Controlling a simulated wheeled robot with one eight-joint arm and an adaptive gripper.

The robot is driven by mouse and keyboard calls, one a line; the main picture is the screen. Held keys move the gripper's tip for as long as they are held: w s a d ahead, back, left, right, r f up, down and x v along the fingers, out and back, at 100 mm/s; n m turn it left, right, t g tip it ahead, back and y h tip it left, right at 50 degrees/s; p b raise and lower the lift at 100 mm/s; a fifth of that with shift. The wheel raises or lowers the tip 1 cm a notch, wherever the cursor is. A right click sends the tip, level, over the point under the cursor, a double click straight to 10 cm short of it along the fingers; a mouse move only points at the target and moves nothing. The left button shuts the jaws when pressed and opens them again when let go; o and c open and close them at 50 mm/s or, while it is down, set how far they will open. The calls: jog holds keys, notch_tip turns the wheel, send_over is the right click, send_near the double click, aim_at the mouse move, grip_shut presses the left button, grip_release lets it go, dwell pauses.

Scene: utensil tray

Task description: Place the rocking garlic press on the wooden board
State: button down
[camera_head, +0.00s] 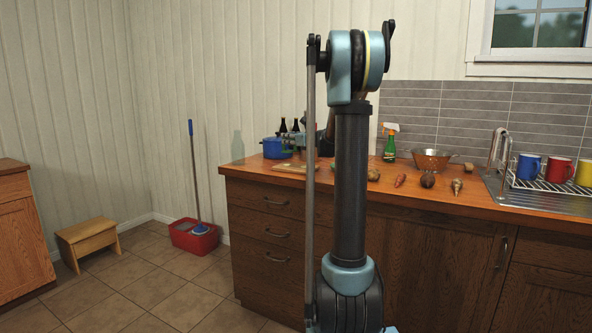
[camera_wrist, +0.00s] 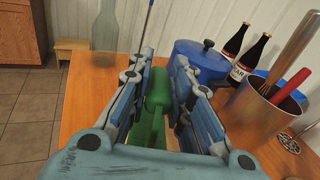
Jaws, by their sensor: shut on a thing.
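My gripper (camera_wrist: 161,62) is shut on a green thing, which appears to be the rocking garlic press (camera_wrist: 156,92). Its long green body lies between the two blue-grey fingers in the wrist view, and its lower part is partly hidden by my gripper. In the head view my gripper (camera_head: 291,143) is near the back left of the counter, above the wooden board and by the blue pot, small and partly behind my arm. The wooden board (camera_head: 292,168) lies flat on the counter, partly hidden by my arm. I cannot tell whether the press touches it.
A blue lidded pot (camera_wrist: 200,60) and two dark bottles (camera_wrist: 246,54) stand close to my gripper. A metal utensil holder (camera_wrist: 258,112) is at the right. A translucent bottle (camera_wrist: 105,28) stands at the counter's left end. Vegetables and a colander (camera_head: 431,160) lie farther right.

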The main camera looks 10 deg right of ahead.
jog(key=shift+w+d, duration=0.1)
jog(key=shift+d, duration=0.35)
notch_tip(320, 180, up, 3)
jog(key=d+y, duration=0.1)
jog(key=d, duration=0.1)
jog(key=t, duration=0.1)
send_over(297, 166)
jog(key=shift+s+a+f, duration=0.1)
jog(key=shift+s+f, duration=0.1)
jog(key=shift+f, duration=2.2)
jog(key=shift+s+f, duration=0.15)
jog(key=shift+f, duration=2.25)
jog(key=c, duration=1.5)
grip_release()
jog(key=shift+o, duration=0.2)
